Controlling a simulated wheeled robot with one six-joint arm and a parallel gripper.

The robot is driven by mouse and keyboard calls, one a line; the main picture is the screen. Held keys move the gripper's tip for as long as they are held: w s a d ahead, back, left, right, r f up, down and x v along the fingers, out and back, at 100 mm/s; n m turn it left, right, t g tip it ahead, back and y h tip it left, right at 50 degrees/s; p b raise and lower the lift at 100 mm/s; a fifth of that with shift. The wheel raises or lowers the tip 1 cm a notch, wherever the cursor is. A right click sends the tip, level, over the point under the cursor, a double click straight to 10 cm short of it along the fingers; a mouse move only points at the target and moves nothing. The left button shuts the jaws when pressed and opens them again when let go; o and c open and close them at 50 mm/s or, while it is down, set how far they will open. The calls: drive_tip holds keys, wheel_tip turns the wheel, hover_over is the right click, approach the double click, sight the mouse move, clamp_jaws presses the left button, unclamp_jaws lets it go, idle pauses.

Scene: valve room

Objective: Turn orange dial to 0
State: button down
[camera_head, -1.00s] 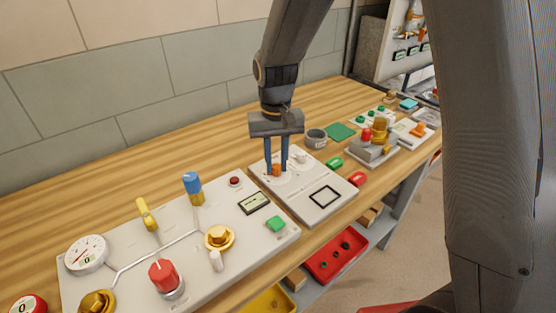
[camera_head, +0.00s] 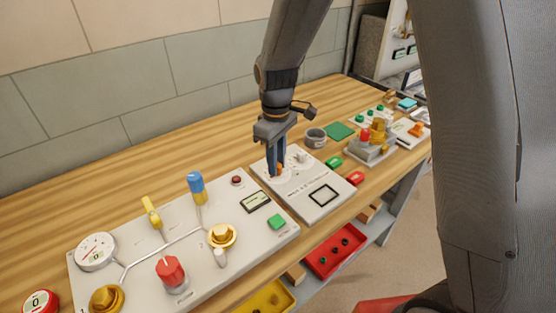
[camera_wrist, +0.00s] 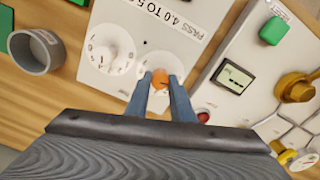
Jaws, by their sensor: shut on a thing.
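The orange dial (camera_wrist: 160,79) is a small knob on a white panel (camera_head: 318,204). A round white scale with printed marks surrounds it, but I cannot read which mark it points to. My gripper (camera_wrist: 160,84) comes down from above with its blue-grey fingers on either side of the dial, shut on it. In the head view, my gripper (camera_head: 277,170) hides most of the dial, and only a bit of orange shows. A white knob (camera_wrist: 103,56) with its own numbered scale sits beside it on the same panel.
A larger panel (camera_head: 240,262) with a gauge, a red knob, yellow valves and a green button lies to the left. A grey cup (camera_head: 315,138), a green piece (camera_head: 333,162) and a red piece (camera_head: 355,178) stand close by. Bare wood lies behind the panels.

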drive_tip(key=shift+w+d+n, duration=0.1)
drive_tip(key=shift+n, duration=0.3)
drive_tip(key=c, duration=1.5)
unclamp_jaws()
drive_tip(key=shift+d, duration=0.1)
drive_tip(key=shift+c, duration=0.2)
drive_tip(key=shift+r+b, duration=0.85)
drive_tip(key=shift+r, duration=3.1)
